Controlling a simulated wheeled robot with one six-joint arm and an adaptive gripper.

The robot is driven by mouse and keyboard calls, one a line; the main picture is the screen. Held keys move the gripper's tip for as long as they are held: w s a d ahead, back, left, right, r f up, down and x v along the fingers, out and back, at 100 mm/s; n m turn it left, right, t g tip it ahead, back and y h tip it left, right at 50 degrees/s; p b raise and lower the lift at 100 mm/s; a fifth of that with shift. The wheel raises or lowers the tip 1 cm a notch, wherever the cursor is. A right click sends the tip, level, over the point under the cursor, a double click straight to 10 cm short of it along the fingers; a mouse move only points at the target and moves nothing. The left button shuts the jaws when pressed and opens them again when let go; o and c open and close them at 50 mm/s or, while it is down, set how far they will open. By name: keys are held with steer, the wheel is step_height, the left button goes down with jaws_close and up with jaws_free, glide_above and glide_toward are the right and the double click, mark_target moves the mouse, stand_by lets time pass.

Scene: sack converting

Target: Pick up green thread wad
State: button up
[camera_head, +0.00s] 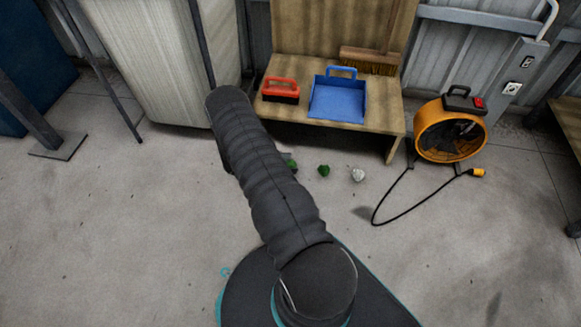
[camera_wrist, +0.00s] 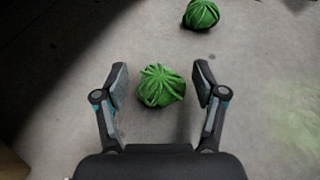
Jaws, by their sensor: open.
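A green thread wad (camera_wrist: 160,86) lies on the concrete floor in the wrist view. My gripper (camera_wrist: 161,82) is open, with one finger on each side of this wad and a gap on both sides. A second green wad (camera_wrist: 201,14) lies farther off, at the top of the wrist view. In the head view one green wad (camera_head: 324,170) lies in the open on the floor, right of my arm. Another green wad (camera_head: 291,164) shows partly at the edge of my arm. My gripper is hidden behind my arm in the head view.
A white wad (camera_head: 358,174) lies right of the green ones. An orange fan (camera_head: 449,131) trails a black cable (camera_head: 400,205) on the floor.

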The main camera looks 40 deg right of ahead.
steer(key=shift+s+d+f, duration=0.15)
steer(key=shift+d, duration=0.25)
steer(key=c, duration=0.8)
